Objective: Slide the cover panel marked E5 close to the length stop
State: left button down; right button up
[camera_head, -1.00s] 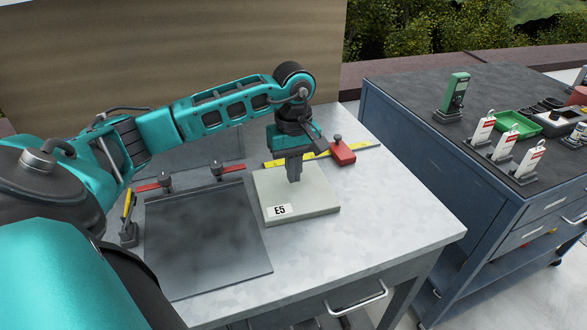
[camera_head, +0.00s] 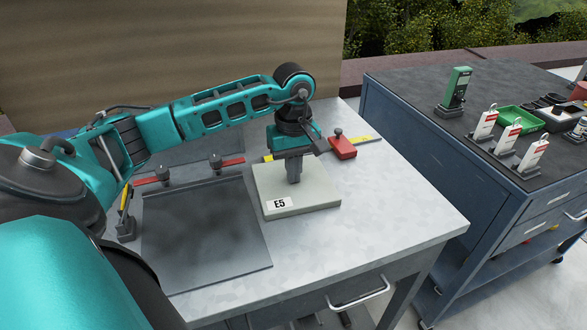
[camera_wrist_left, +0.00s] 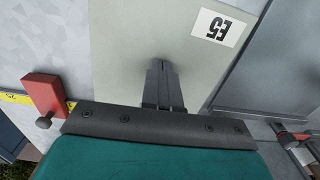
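The pale cover panel marked E5 (camera_head: 322,198) lies flat on the bench, its label at the near left corner; it also shows in the left wrist view (camera_wrist_left: 125,40). The length stop, a red block with a dark knob (camera_head: 343,149), sits on the yellow rule (camera_head: 366,140) behind the panel's far right side. In the left wrist view the red block (camera_wrist_left: 42,92) stands apart from the panel's edge. My left gripper (camera_head: 294,181) points down over the panel, fingers together with nothing between them. Its tips are at the panel's top; contact is hard to tell. My right gripper is out of view.
A dark flat plate (camera_head: 205,235) lies left of the panel, with red bars and knobs (camera_head: 216,163) behind it. A yellow-handled tool (camera_head: 126,210) stands at its left. The bench front right (camera_head: 390,215) is clear. A blue cart (camera_head: 420,150) with small items stands at the right.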

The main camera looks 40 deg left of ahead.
aim_at(320, 177)
pick_arm(q)
jog(key=shift+w+d, duration=0.1)
jog(key=shift+w+d, duration=0.8)
jog(key=shift+w, duration=0.3)
jog(key=shift+w+d, duration=0.8)
jog(key=shift+w, duration=0.3)
jog(key=shift+w, duration=0.1)
jog(key=shift+w+d+b, duration=0.35)
jog(key=shift+w+d, duration=0.5)
jog(key=shift+w, duration=0.2)
jog(key=shift+w+d+b, duration=0.35)
jog(key=shift+w+d, duration=0.45)
jog(key=shift+w, duration=0.25)
jog(key=shift+w, duration=0.1)
jog(key=shift+w+d+b, duration=0.45)
jog(key=shift+w+d, duration=0.4)
jog(key=shift+w, duration=0.25)
jog(key=shift+w+d+b, duration=0.4)
jog(key=shift+w+d, duration=0.4)
jog(key=shift+w, duration=0.25)
